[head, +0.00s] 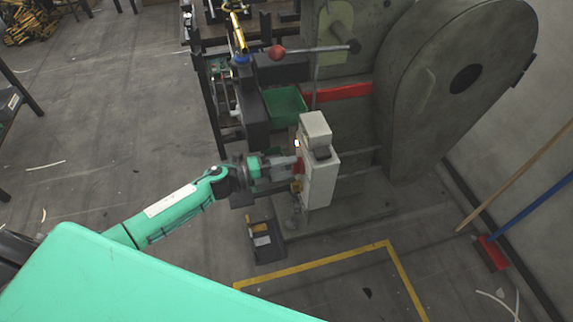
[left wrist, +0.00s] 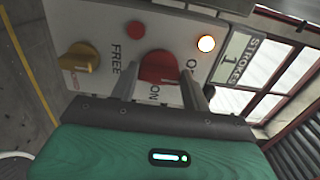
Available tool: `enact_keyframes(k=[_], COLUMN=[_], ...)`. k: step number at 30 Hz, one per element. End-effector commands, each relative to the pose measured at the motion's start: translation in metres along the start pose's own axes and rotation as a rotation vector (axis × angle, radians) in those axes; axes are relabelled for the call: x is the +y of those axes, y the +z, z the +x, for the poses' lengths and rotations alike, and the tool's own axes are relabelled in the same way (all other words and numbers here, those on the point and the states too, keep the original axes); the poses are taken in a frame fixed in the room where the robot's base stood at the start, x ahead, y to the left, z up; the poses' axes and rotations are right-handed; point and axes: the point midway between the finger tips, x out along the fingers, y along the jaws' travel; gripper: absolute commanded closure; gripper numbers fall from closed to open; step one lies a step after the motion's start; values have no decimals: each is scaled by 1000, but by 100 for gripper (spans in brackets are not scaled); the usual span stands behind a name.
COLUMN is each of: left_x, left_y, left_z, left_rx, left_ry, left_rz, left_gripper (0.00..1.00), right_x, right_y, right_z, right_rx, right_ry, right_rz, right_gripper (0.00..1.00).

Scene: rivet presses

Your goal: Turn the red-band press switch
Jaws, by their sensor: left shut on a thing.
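The press (head: 430,100) with a red band (head: 350,92) stands at the upper right of the head view. Its pale control box (head: 320,182) is in front of it. In the left wrist view the box's panel carries a red rotary switch (left wrist: 158,66), with the lettering FREE and ON near it. My left gripper (head: 295,166) reaches the box from the left. Its two fingers (left wrist: 158,76) lie on either side of the red switch and are shut on it. The fingers hide part of the panel lettering. My right gripper is not in view.
The panel also has a yellow knob (left wrist: 78,57), a red button (left wrist: 135,29), a lit lamp (left wrist: 206,43) and a STROKES label (left wrist: 240,58). A green bin (head: 286,105) and a red-balled lever (head: 277,52) are above the box. A dark tray (head: 265,240) lies below.

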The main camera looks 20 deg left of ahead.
Motion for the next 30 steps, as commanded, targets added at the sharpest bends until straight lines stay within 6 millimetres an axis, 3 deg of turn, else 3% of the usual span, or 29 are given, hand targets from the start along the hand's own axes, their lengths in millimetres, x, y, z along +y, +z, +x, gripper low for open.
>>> enact_keyframes(k=[15, 16, 19, 30], left_x=[-1, -1, -1, 1], left_y=[2, 2, 2, 1], left_z=[0, 0, 0, -6], left_rx=[-5, -5, -4, -2], left_ry=[-1, -1, -1, 1], left_rz=[-19, -19, -19, -19], left_gripper=[76, 49, 31, 31], right_x=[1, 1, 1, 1], right_y=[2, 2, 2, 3], right_z=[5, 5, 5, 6], right_rx=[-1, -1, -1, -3], right_ry=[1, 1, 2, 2], right_rz=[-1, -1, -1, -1], right_gripper=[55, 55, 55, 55])
